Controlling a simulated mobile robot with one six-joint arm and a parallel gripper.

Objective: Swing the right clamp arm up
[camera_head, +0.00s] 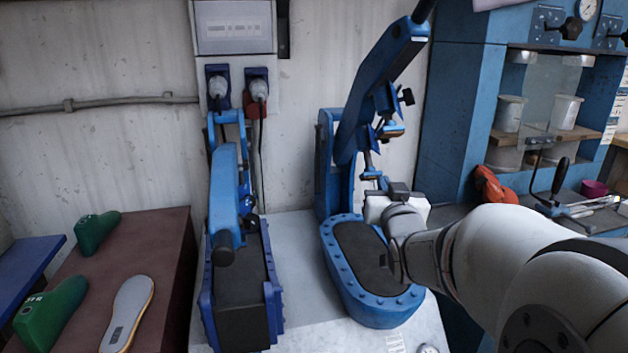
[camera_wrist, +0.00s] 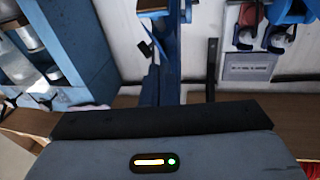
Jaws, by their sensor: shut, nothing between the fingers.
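The right clamp arm (camera_head: 378,88) is a long blue bar on the right blue press. It slants steeply up and to the right, raised clear of the dark oval pad (camera_head: 362,255) in its blue studded base. A small pressing part (camera_head: 388,130) hangs under it. My gripper (camera_head: 374,180) is over the back of the base, below the raised bar; it looks shut and empty. Its fingertips are small in the head view, so contact with the press cannot be told. The wrist view shows my gripper's body and a blue upright (camera_wrist: 165,60) beyond it.
The left blue press (camera_head: 228,190) stands close by with its arm lowered. Green shoe lasts (camera_head: 96,230) and an insole (camera_head: 128,312) lie on the brown table at left. A blue shelf cabinet (camera_head: 455,110) stands at right. An orange item (camera_head: 494,185) lies near it.

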